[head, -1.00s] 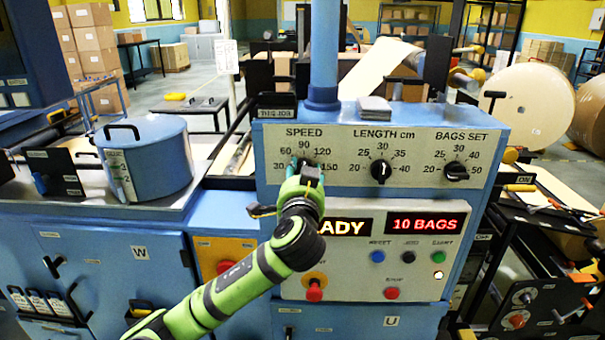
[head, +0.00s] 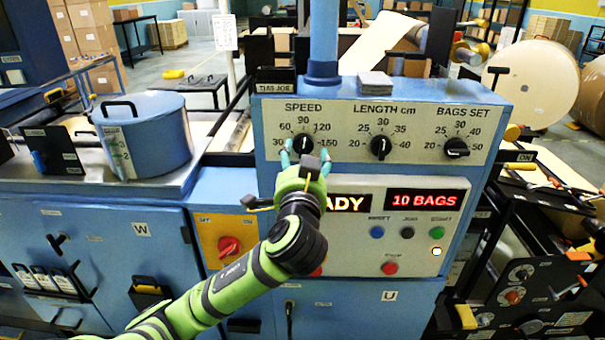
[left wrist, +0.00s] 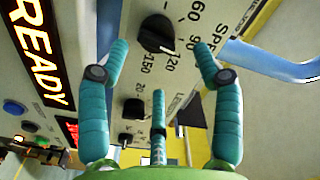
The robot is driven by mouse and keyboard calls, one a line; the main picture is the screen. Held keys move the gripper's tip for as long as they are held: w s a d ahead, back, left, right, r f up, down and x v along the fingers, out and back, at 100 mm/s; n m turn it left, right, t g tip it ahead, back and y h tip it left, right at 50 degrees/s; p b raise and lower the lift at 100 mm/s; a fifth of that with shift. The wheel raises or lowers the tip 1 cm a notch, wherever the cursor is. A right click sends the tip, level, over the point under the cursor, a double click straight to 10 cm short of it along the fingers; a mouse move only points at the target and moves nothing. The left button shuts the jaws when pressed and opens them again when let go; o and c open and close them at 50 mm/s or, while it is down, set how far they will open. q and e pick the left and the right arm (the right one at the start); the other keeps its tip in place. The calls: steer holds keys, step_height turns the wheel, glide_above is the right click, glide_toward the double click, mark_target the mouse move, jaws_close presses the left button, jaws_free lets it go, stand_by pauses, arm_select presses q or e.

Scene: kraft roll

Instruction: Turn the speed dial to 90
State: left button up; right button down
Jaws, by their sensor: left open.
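The speed dial (head: 303,145) is a black knob at the left of the pale control panel (head: 345,112), under the word SPEED with numbers from 30 to 150 around it. In the left wrist view the knob (left wrist: 157,33) shows beyond the fingers, near the 90 and 120 marks; I cannot tell its exact setting. My left gripper (head: 305,160) is open, with its teal fingers spread just in front of and below the dial. In the left wrist view the gripper (left wrist: 160,60) is empty, and its fingertips look clear of the knob. My right gripper is not in view.
The length dial (head: 381,147) and bags set dial (head: 456,147) sit to the right. Below are the 10 BAGS display (head: 427,197) and several coloured buttons. A red switch on a yellow plate (head: 207,232) is left of my arm. A blue post (head: 323,45) rises behind the panel.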

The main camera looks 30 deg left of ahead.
mark_target(305, 149)
arm_select(q)
steer(key=v, duration=0.6)
steer(key=shift+s+d, duration=0.1)
steer(key=c, duration=0.4)
steer(key=w+a+n, duration=0.1)
steer(key=w+n, duration=0.1)
steer(key=w+a+n, duration=0.2)
steer(key=w, duration=0.1)
steer(key=w+a+n, duration=0.2)
steer(key=w+n, duration=0.1)
steer(key=shift+w+a, duration=0.1)
steer(key=shift+w, duration=0.05)
steer(key=shift+w+a, duration=0.1)
steer(key=shift+w, duration=0.25)
steer(key=shift+s, duration=0.1)
jaws_close()
